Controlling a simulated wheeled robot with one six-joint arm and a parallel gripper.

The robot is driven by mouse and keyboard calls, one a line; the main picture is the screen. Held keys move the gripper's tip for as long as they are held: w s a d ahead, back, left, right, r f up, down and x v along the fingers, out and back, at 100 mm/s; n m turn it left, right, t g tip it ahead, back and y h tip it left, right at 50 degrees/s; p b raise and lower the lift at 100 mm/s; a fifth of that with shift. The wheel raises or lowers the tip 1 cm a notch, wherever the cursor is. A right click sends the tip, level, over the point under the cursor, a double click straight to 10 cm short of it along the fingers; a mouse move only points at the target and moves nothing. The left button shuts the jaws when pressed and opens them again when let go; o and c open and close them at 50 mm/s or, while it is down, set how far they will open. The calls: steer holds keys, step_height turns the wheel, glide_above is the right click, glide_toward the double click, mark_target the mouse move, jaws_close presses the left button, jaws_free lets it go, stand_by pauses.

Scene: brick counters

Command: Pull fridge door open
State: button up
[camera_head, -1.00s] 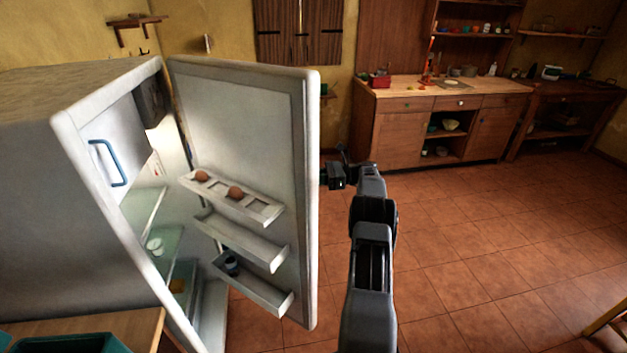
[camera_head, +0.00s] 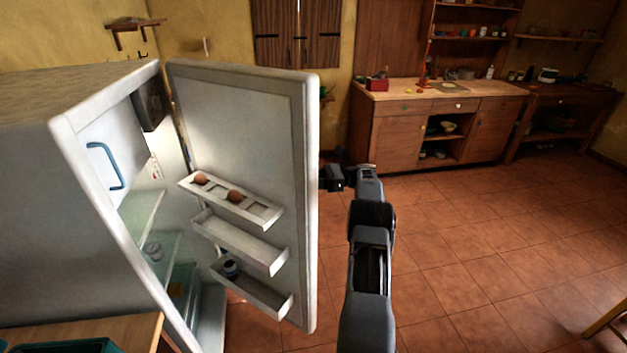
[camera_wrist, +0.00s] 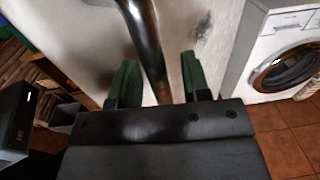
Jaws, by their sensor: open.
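The fridge (camera_head: 85,72) stands at the left in the head view with its white door (camera_head: 250,120) swung wide open. The door's inner side faces me, with eggs in the upper shelf and a small jar in the lowest one. My gripper is at the door's outer side, and its fingertips are hidden behind the door edge in the head view. In the wrist view, the dark handle bar (camera_wrist: 143,40) runs between the two green fingers of my gripper (camera_wrist: 158,80). The fingers are apart, with gaps to the bar.
A washing machine (camera_wrist: 285,60) is at the right in the wrist view. A wooden counter (camera_head: 440,95) stands along the back wall. A wooden table edge (camera_head: 135,328) is at the lower left.

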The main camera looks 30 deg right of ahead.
steer(key=b+v, duration=0.1)
steer(key=v, duration=0.6)
steer(key=shift+s+d, duration=0.15)
steer(key=shift+d, duration=0.05)
stand_by(0.3)
